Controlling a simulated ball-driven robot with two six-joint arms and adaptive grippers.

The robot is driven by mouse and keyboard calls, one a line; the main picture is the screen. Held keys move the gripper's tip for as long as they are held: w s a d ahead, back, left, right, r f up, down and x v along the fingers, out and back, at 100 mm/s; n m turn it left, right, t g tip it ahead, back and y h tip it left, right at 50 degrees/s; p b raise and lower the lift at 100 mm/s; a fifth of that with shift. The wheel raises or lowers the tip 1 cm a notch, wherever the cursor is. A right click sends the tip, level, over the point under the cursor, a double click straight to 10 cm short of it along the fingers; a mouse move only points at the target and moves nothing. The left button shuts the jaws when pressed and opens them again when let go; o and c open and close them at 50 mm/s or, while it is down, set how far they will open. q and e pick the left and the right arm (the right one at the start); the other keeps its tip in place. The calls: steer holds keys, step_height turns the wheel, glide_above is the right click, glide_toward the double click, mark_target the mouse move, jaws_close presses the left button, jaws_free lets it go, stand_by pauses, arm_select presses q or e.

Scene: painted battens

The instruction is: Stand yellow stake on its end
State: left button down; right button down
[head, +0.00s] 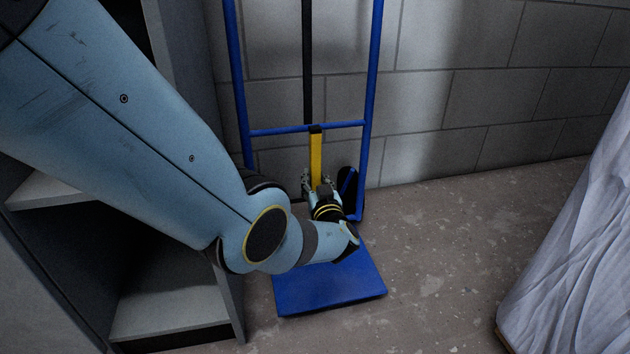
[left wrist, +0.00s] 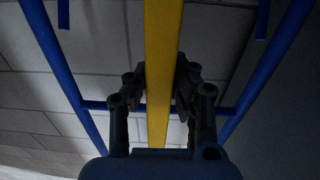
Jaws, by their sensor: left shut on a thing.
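The yellow stake (head: 316,152) stands about upright in front of the blue hand truck's frame, with a dark top end. My left gripper (head: 320,186) is shut on it. In the left wrist view the stake (left wrist: 163,45) runs lengthwise between the two fingers of the left gripper (left wrist: 160,85). The stake's lower end is hidden behind my gripper and wrist, so I cannot tell whether it touches the hand truck's plate. My right gripper is not in view.
The blue hand truck (head: 330,289) stands against a grey block wall (head: 460,60), its plate flat on the floor. A grey shelf unit (head: 170,305) is at the left. A white-draped object (head: 580,240) is at the right. The floor (head: 440,255) between is clear.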

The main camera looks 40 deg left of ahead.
arm_select(q)
steer(key=c, duration=0.7)
jaws_free()
steer(key=shift+d, duration=0.1)
steer(key=shift+p+v, duration=0.55)
steer(key=shift+v, duration=4.4)
steer(key=shift+s, duration=0.1)
